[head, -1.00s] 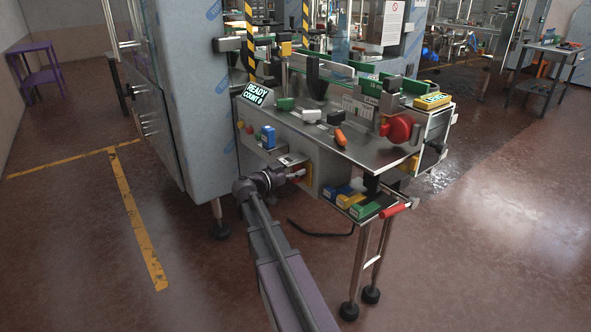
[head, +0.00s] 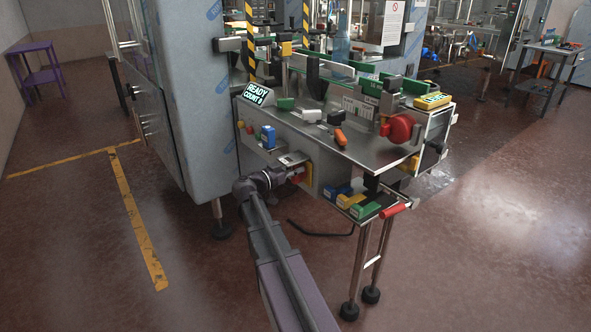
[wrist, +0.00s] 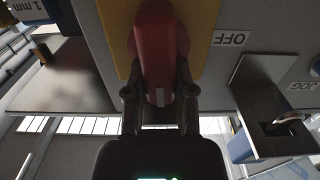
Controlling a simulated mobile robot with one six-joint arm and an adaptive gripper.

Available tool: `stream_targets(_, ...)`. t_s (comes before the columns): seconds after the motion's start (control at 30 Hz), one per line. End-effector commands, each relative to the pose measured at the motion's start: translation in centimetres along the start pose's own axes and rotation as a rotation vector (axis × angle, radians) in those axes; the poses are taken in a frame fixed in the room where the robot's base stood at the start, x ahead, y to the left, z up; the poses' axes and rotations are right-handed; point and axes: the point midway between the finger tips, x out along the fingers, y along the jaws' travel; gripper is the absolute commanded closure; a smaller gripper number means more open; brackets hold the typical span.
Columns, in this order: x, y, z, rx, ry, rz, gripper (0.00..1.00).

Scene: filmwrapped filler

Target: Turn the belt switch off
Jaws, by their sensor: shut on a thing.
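The belt switch has a red handle (wrist: 160,50) on a yellow plate (wrist: 206,30), seen close in the wrist view. A white mark shows on the handle's near end, and the handle lies up and down in that picture. An upside-down OFF label (wrist: 231,39) is to its right, and the handle does not point at it. My gripper (wrist: 160,95) has one finger on each side of the handle and is shut on it. In the head view my gripper (head: 284,177) is at the machine's front panel, by the red and yellow switch (head: 306,174), which it partly hides.
A bracket (wrist: 262,105) juts out right of the switch in the wrist view, near a JOG label (wrist: 302,86). In the head view a blue part (head: 268,137) sits on the panel to the upper left. A shelf of small boxes (head: 366,209) is to the right.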

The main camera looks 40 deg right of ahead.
Motion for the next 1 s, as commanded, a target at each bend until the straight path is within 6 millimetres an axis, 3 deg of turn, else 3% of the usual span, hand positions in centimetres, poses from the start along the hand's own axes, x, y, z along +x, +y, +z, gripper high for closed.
stream_targets(0.37,0.1,-0.5,0.1,-0.219,0.001,0.001,1.0)
stream_targets(1.0,0.1,-1.4,0.7,-0.818,0.001,0.001,1.0)
